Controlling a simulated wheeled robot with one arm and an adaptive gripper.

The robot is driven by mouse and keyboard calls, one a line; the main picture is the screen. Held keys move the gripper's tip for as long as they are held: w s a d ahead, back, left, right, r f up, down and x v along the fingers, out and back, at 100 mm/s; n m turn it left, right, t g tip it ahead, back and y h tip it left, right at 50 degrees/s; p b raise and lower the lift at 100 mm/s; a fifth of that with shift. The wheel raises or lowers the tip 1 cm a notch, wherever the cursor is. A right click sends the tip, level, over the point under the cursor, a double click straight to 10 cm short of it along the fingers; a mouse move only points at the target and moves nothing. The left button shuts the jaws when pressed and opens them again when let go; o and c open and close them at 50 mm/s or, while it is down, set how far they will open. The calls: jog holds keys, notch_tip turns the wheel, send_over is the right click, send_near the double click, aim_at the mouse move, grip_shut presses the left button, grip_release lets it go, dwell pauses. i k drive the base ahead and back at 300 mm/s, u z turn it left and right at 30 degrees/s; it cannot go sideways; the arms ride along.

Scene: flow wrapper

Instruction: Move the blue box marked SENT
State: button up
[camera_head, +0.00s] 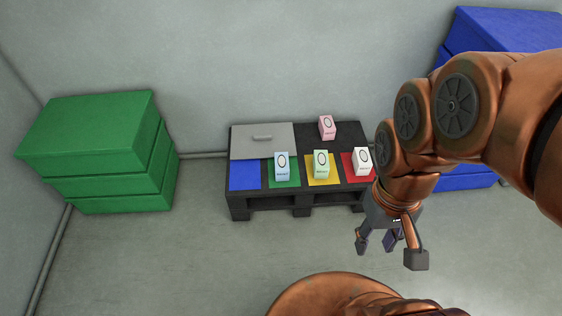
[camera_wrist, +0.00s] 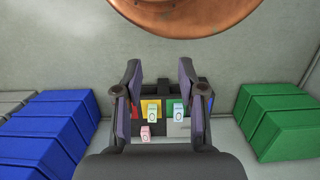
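A light blue box (camera_head: 281,165) stands upright on the green square (camera_head: 284,183) of a black pallet-like stand (camera_head: 240,203). It carries a dark ring mark; its small lettering is too small to read. In the wrist view the blue box (camera_wrist: 178,112) appears between my fingers, well beyond them. My gripper (camera_head: 390,250) hangs in front of and to the right of the stand, apart from every box. Its fingers are spread and empty, as the wrist view (camera_wrist: 160,75) also shows.
A green box (camera_head: 321,163) stands on the yellow square, a white box (camera_head: 362,160) on the red square, a pink box (camera_head: 327,127) behind. The blue square (camera_head: 245,176) is bare beside a grey handled panel (camera_head: 262,141). Green crates (camera_head: 100,150) and blue crates (camera_head: 500,30) flank the stand.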

aim_at(282, 164)
jog(key=k, duration=0.55)
jog(key=u, duration=1.05)
jog(key=i, duration=0.65)
jog(key=u, duration=0.75)
jog(key=i, duration=0.75)
jog(key=z, duration=0.55)
jog(key=i, duration=0.7)
jog(key=z, duration=0.95)
jog(key=i, duration=0.2)
jog(key=z, duration=0.25)
